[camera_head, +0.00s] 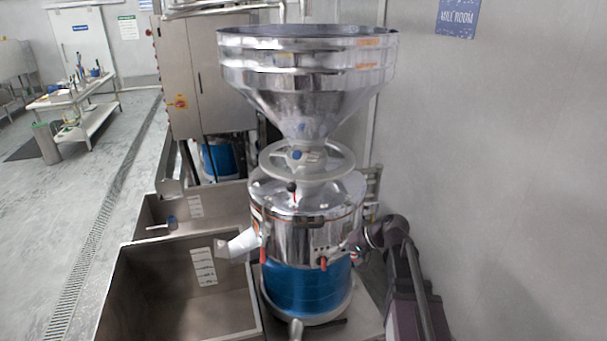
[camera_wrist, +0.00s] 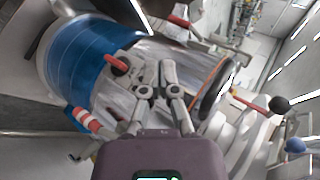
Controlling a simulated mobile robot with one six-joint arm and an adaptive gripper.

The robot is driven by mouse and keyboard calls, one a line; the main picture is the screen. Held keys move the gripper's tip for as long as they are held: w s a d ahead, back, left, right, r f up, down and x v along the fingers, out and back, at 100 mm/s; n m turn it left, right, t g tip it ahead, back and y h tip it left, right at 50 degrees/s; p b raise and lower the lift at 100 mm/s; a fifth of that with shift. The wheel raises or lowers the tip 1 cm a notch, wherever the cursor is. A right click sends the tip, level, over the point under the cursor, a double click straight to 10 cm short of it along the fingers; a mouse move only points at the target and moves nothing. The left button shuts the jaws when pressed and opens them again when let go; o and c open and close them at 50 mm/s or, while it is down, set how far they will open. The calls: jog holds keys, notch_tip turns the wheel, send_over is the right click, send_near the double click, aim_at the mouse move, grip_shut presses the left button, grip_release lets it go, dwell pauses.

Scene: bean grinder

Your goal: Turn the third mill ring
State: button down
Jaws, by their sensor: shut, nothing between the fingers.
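The nearest mill has a chrome hopper (camera_head: 305,75), a pale grey ring (camera_head: 340,168) like a handwheel below it, a chrome upper body (camera_head: 290,225) and a blue drum (camera_head: 305,290). I cannot tell from the frames which ring counts as third. In the wrist view the mill lies sideways, with the blue drum (camera_wrist: 75,60) at left and part of the ring (camera_wrist: 252,135) at right. My gripper (camera_wrist: 155,75) is shut and empty in front of the chrome body, apart from the ring. In the head view it is mostly hidden at the mill's right side.
Red clamp handles (camera_wrist: 118,63) stick out close to my fingers. A black-knobbed lever (camera_wrist: 279,104) stands near the ring. A white spout (camera_head: 240,243) points over a steel bin (camera_head: 165,290). A wall (camera_head: 490,170) stands at right. Another blue-bodied machine (camera_head: 220,158) stands behind.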

jog(key=w+d+r+m+t+y+p, duration=0.1)
jog(key=w+d+r+y+p, duration=0.1)
jog(key=r, duration=0.6)
jog(key=w+d+r+m+t+y+p, duration=0.1)
jog(key=w+d+r+t+y+p, duration=0.1)
jog(key=r, duration=0.6)
jog(key=w+y+p, duration=0.1)
jog(key=w+p, duration=0.1)
jog(key=w, duration=0.1)
jog(key=shift+t, duration=0.3)
jog(key=shift+a+f, duration=0.1)
jog(key=b+x, duration=0.2)
jog(key=x, duration=1.2)
